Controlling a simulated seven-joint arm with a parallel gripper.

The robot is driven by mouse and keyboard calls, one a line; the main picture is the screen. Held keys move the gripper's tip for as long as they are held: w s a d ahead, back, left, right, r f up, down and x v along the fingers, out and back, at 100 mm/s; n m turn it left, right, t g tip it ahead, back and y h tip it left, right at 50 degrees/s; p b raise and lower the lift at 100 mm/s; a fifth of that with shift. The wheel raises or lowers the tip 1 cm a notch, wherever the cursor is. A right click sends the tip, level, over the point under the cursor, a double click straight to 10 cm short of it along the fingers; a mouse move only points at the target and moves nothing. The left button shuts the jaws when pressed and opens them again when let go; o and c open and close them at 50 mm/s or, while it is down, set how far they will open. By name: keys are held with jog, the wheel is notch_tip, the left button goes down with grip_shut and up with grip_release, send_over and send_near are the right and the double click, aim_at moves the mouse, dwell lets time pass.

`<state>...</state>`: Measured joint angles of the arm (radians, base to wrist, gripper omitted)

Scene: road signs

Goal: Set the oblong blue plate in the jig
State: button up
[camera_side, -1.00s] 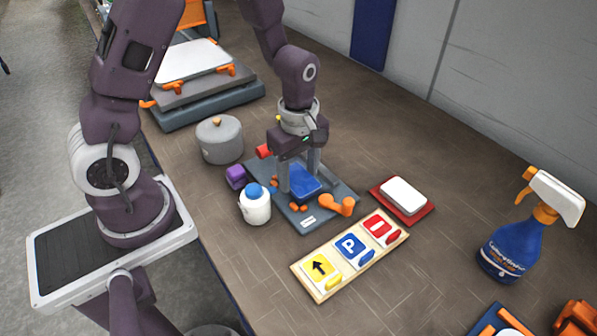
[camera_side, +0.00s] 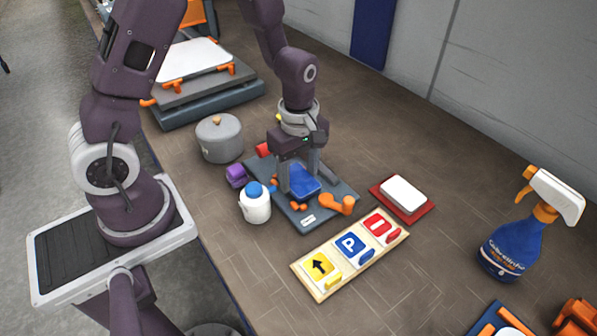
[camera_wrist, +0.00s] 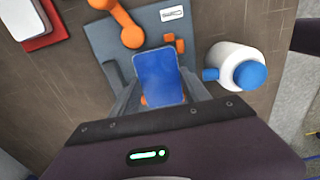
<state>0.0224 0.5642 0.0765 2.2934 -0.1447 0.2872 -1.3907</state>
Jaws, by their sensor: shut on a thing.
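The oblong blue plate (camera_side: 303,182) is held in my gripper (camera_side: 299,186), low over the grey jig (camera_side: 338,190). In the wrist view the blue plate (camera_wrist: 160,78) lies between the two fingers, and orange parts show just beside and under it. I cannot tell whether the plate touches the jig's bed. The jig (camera_wrist: 105,42) has an orange clamp (camera_side: 337,206) on its right side and small orange stops near its front. The part of the jig under the plate and gripper is hidden.
A white bottle with a blue cap (camera_side: 256,205) stands close to the jig's left edge. A sign board (camera_side: 349,255) lies in front, and a red pad with a white block (camera_side: 402,197) lies to the right. A grey pot (camera_side: 219,140) and a spray bottle (camera_side: 521,230) stand farther off.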

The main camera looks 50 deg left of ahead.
jog(key=shift+f, duration=0.5)
dwell(0.8)
jog(key=o, duration=1.4)
jog(key=shift+o, duration=0.2)
jog(key=shift+o, duration=0.9)
jog(key=shift+s, duration=0.1)
jog(key=shift+s, duration=0.1)
jog(key=shift+c, duration=0.5)
jog(key=o, duration=0.3)
jog(key=shift+w+r, duration=0.2)
jog(key=shift+r, duration=3.35)
jog(key=shift+o, duration=0.2)
